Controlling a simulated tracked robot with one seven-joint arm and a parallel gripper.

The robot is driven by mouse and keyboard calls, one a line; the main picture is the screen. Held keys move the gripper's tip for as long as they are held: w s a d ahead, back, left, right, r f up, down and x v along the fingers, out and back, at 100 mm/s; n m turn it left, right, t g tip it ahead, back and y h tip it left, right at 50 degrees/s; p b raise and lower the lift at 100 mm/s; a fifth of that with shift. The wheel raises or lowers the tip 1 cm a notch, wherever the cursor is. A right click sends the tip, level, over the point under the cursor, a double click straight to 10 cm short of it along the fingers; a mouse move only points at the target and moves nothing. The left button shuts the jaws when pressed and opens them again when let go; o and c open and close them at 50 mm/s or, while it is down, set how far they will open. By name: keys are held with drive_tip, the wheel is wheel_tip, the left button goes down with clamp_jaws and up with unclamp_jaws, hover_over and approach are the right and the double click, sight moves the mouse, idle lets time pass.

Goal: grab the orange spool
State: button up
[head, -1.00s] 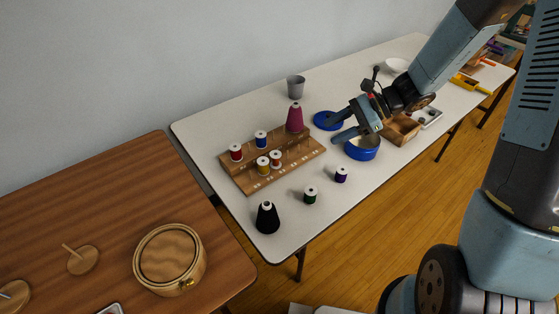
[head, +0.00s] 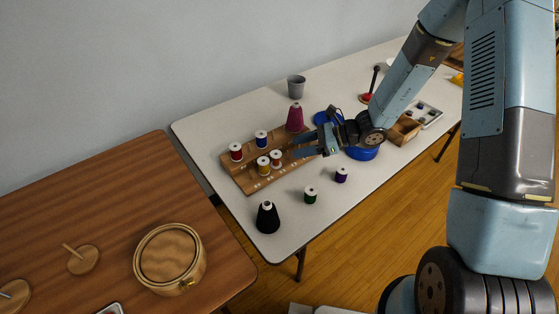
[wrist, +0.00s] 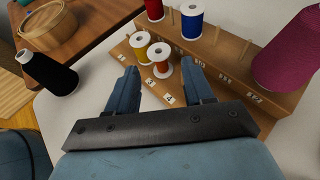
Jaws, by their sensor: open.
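The orange spool (head: 276,159) stands on the front step of the wooden spool rack (head: 243,183), just right of the yellow spool (head: 263,166). In the wrist view the orange spool (wrist: 161,67) has a white top and lies ahead, between the lines of the two fingers. My gripper (head: 299,146) is open and empty, just right of the orange spool over the rack. In the wrist view its fingertips (wrist: 158,68) are spread apart, and the spool appears beyond them, not clearly touching either one.
A red spool (head: 236,152), a blue spool (head: 261,138) and a magenta cone (head: 295,117) are on the rack's rear step. A black cone (head: 267,218), a green spool (head: 310,195) and a purple spool (head: 341,175) stand in front. A grey cup (head: 296,87) stands behind.

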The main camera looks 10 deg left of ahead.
sight(276, 160)
drive_tip(key=x, duration=0.2)
drive_tip(key=f+x, duration=0.1)
drive_tip(key=x, duration=0.2)
drive_tip(key=shift+s+f, duration=0.15)
drive_tip(key=shift+a+f, duration=0.2)
drive_tip(key=shift+a, duration=0.35)
drive_tip(key=shift+c, duration=0.3)
drive_tip(key=c, duration=0.7)
